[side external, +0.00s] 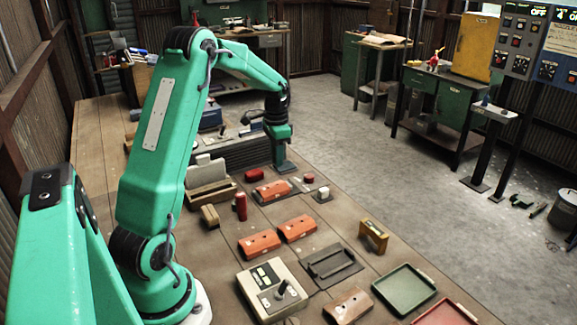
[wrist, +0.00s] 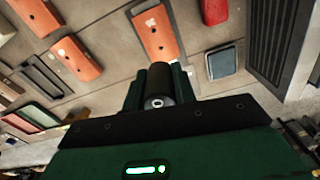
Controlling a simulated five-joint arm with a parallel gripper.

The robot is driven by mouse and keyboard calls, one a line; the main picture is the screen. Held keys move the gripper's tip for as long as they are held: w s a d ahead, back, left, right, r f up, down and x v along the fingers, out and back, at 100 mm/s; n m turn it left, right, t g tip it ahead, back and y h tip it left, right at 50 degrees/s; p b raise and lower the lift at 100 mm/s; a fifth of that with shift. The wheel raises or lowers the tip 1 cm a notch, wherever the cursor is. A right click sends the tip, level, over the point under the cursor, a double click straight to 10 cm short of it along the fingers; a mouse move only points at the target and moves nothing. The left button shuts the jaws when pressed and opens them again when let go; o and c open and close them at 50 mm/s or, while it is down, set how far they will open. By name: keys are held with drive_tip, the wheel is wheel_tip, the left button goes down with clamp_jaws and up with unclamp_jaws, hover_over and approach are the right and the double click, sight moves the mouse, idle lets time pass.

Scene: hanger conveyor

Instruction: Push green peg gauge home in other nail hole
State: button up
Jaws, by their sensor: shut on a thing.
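My gripper (wrist: 160,100) is shut on a short cylinder (wrist: 160,82), taken to be the green peg gauge. It looks dark, with a pale ring at its near end; its green colour is not clear. In the side view my gripper (side external: 284,160) points down, just behind an orange block (side external: 271,189) on a dark plate. The block also shows in the wrist view (wrist: 157,32), ahead of my gripper, with a pale spot on its top. Its nail holes are too small to tell apart, and I cannot tell whether the peg touches it.
Two more orange blocks (side external: 298,228) (side external: 260,243) lie nearer the camera. A red cylinder (side external: 240,206), a red piece (side external: 254,175) and a dark ribbed box (side external: 236,153) are close by.

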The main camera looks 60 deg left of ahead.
drive_tip(key=shift+a+f, duration=0.1)
drive_tip(key=shift+f, duration=0.15)
drive_tip(key=shift+f, duration=2.15)
drive_tip(key=shift+f, duration=1.65)
idle(0.9)
drive_tip(key=o, duration=0.8)
drive_tip(key=shift+c, duration=0.2)
drive_tip(key=o, duration=0.6)
drive_tip(key=shift+c, duration=0.2)
drive_tip(key=shift+r, duration=0.1)
drive_tip(key=shift+r, duration=2.9)
